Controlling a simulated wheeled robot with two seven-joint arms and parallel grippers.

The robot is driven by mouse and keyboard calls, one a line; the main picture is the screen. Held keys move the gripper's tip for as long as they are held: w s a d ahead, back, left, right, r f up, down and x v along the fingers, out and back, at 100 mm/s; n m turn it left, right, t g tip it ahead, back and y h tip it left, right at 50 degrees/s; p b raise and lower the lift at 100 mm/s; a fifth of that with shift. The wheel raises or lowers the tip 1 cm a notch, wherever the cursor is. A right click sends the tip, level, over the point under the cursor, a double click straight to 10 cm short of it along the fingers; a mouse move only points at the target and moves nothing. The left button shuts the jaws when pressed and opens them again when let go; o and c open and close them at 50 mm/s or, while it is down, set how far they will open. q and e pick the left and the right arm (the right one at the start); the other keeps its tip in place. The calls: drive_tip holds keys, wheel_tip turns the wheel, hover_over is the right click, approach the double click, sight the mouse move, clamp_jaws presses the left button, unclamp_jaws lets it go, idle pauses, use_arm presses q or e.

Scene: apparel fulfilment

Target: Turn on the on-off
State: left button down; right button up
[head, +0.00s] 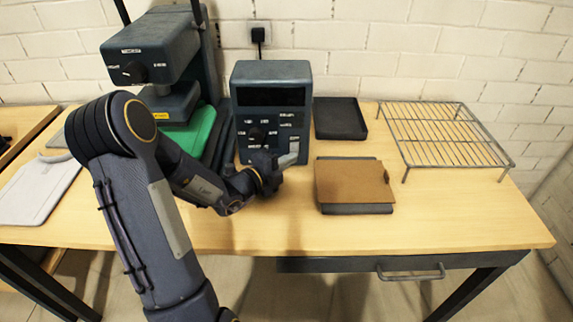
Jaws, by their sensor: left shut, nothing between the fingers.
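A dark grey control box (272,76) stands upright at the back middle of the table in the head view. Its front has a dark display, a black knob and several labelled small controls. My left gripper (288,158) is shut and empty in front of the lower right of this front panel. It covers part of the panel, and I cannot tell whether it touches it. The on-off control cannot be singled out; the labels are too small to read. My right gripper is not in view.
A press-like machine (150,50) with a green pad (190,133) stands left of the box. To the right are a black tray (339,118), a brown board on a dark base (353,182) and a wire rack (440,135). The front of the wooden table (440,215) is clear.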

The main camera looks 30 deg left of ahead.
sight(298, 144)
use_arm(q)
drive_tip(key=shift+w+a+f+b, duration=0.15)
drive_tip(key=shift+f+b, duration=0.2)
drive_tip(key=shift+b, duration=0.2)
drive_tip(key=shift+r+t, duration=0.3)
drive_tip(key=shift+r, duration=0.2)
wheel_tip(298, 144, up, 3)
drive_tip(key=shift+f+p, duration=0.1)
drive_tip(key=shift+p, duration=0.5)
drive_tip(key=s+d+r+p, duration=0.3)
drive_tip(key=s+d+r, duration=0.4)
drive_tip(key=s+r, duration=0.2)
drive_tip(key=s, duration=0.2)
drive_tip(key=shift+s+d+r, duration=0.35)
drive_tip(key=shift+s+d, duration=0.05)
drive_tip(key=shift+m, duration=0.3)
